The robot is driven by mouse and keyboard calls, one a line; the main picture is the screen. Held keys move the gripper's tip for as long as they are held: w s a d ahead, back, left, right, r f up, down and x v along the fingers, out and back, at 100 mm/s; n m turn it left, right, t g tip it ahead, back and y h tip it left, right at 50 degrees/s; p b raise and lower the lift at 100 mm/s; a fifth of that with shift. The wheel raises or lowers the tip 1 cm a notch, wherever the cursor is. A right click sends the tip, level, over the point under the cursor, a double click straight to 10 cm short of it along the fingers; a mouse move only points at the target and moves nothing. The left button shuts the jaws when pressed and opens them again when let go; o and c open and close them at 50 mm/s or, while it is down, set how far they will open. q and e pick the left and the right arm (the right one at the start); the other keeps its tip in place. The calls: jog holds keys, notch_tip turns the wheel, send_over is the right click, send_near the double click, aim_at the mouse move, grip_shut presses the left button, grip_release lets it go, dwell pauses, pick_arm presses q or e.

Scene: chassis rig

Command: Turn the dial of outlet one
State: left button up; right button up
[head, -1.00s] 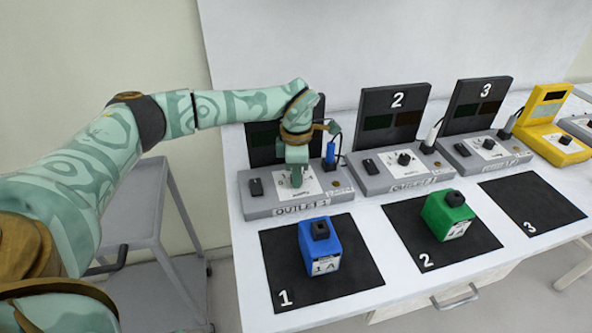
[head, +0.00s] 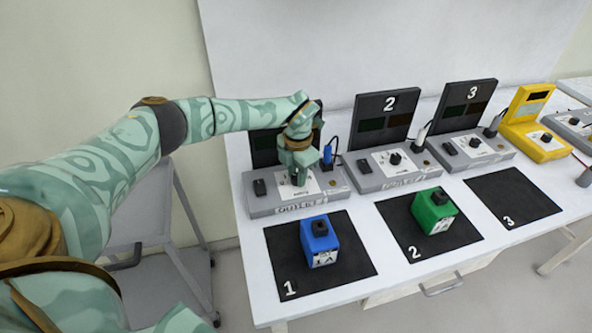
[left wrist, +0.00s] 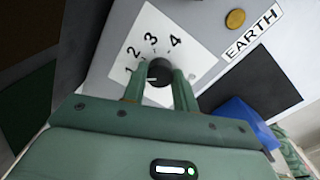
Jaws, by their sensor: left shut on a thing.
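Outlet one (head: 264,205) is a grey box at the left of the table with a white dial plate (head: 325,182). My left gripper (head: 299,181) reaches down onto it from above and hides the dial in the head view. In the left wrist view, the black dial (left wrist: 158,72) sits between the two green fingers (left wrist: 159,88), which are shut on it. The plate (left wrist: 150,38) there shows the numbers 1 to 4 around the dial, and the dial's mark seems to be near 1, though it is hard to read. My right gripper is not in view.
A blue block (head: 320,243) stands on mat 1 and a green block (head: 434,211) on mat 2; mat 3 (head: 512,198) is empty. Outlets two (head: 369,180) and three (head: 495,160) stand to the right. A blue plug (head: 328,155) stands upright beside my gripper.

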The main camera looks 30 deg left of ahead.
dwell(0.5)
pick_arm(q)
jog(key=o, duration=1)
jog(key=shift+c, duration=0.2)
jog(key=shift+r, duration=0.1)
notch_tip(320, 180, up, 16)
jog(key=p, duration=0.3)
jog(key=shift+d+p, duration=0.2)
jog(key=shift+p, duration=0.15)
jog(key=shift+s, duration=0.1)
